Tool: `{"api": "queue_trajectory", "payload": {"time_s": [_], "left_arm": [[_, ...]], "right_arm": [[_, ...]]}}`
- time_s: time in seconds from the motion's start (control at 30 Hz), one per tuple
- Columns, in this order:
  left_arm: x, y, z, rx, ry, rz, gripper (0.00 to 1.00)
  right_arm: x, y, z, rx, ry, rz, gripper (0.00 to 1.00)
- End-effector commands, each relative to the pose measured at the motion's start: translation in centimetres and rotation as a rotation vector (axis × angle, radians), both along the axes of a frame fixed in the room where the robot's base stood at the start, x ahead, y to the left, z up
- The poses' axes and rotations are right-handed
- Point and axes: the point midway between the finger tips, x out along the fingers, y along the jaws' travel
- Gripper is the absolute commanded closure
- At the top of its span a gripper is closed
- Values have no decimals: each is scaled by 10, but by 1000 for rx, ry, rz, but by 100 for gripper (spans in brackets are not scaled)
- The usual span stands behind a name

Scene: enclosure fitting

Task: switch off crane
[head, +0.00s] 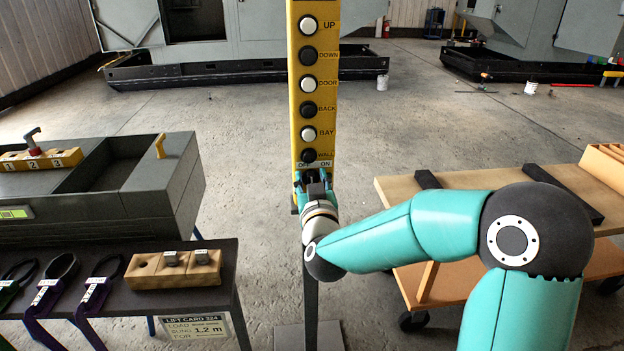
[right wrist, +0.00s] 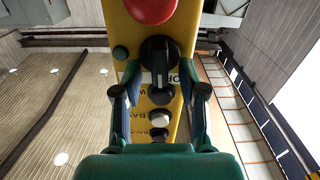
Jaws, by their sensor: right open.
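The yellow crane control pendant (head: 320,90) stands upright in the middle of the head view, with white and black buttons labelled UP, DOWN, DOOR, BACK, BAY and WALL. Its OFF/ON label (head: 314,164) sits below the WALL button. My right gripper (head: 313,179) is at the pendant's lower part and hides the switch there. In the right wrist view a black rotary switch (right wrist: 160,58) shows between and beyond the open fingers of my right gripper (right wrist: 159,92). Gaps show on both sides of its knob. Its setting is unclear. My left gripper is out of view.
A red button (right wrist: 150,8) is beside the switch in the right wrist view. A dark bench (head: 225,285) with slings and a wooden block (head: 172,270) stands at left, below a grey enclosure (head: 150,200). A wooden cart (head: 470,180) stands at right.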

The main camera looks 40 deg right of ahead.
Motion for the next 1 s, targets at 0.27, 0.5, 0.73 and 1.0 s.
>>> {"api": "queue_trajectory", "payload": {"time_s": [0.27,0.5,0.73,1.0], "left_arm": [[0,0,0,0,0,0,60],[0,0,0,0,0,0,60],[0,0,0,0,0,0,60],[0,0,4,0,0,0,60]], "right_arm": [[0,0,0,0,0,0,87],[0,1,0,-1,1,1,100],[1,2,0,-111,71,1,100],[3,6,-1,-356,225,1,100]]}}
